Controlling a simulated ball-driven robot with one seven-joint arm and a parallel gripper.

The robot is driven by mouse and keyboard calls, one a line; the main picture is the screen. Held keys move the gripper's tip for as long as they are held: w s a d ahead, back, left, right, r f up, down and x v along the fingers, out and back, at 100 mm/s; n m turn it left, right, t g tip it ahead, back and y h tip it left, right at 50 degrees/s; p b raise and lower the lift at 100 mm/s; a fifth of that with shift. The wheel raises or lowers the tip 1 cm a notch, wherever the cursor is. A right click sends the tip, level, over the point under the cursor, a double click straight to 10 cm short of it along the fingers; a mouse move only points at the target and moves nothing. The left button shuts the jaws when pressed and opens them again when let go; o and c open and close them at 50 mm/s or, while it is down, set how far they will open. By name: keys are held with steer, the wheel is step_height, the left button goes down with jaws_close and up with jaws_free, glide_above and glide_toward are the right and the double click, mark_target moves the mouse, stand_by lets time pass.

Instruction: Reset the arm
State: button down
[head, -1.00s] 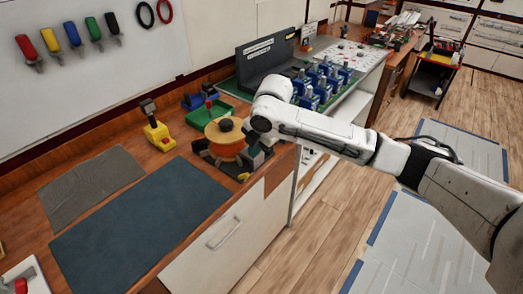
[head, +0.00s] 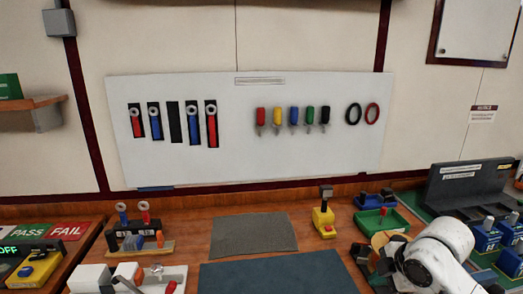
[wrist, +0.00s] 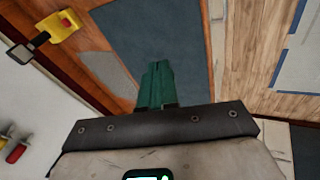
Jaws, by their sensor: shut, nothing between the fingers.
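My gripper (wrist: 157,82) shows in the wrist view as two green fingers lying together, shut with nothing between them. It hangs over the bench, its fingers in front of the grey mat and the dark blue mat (wrist: 182,38). In the head view my white arm (head: 440,252) reaches in at the lower right corner. There it partly covers an orange round item (head: 381,241), with dark parts around it. I cannot clearly make out the fingers in the head view.
The dark blue mat (head: 275,274) and grey mat (head: 240,233) lie flat and clear. A yellow device (head: 323,222), a green tray (head: 380,220) and blue breakers (head: 486,238) stand towards the right. A tool board (head: 225,160) hangs on the wall. Fixtures (head: 135,238) stand at left.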

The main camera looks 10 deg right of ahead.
steer(key=s+a+f+m+t+y, duration=0.15)
steer(key=a+m, duration=0.25)
steer(key=a, duration=0.7)
steer(key=s+a+f+m+b, duration=0.2)
steer(key=s+a+f+m, duration=0.2)
steer(key=s+f+m, duration=0.35)
steer(key=s+d+f+m+g+h, duration=0.1)
steer(key=s+d+f+m, duration=0.1)
steer(key=s, duration=0.7)
steer(key=s+d+f+m+g+h, duration=0.1)
steer(key=s+d+f+m+g, duration=0.1)
steer(key=s+d+f, duration=0.3)
steer(key=s+d+f+m+g+h+b, duration=0.1)
steer(key=s+f, duration=0.4)
steer(key=s, duration=0.8)
steer(key=shift+d+m+g+h, duration=0.35)
steer(key=shift+d+m+g, duration=0.35)
steer(key=shift+d, duration=0.5)
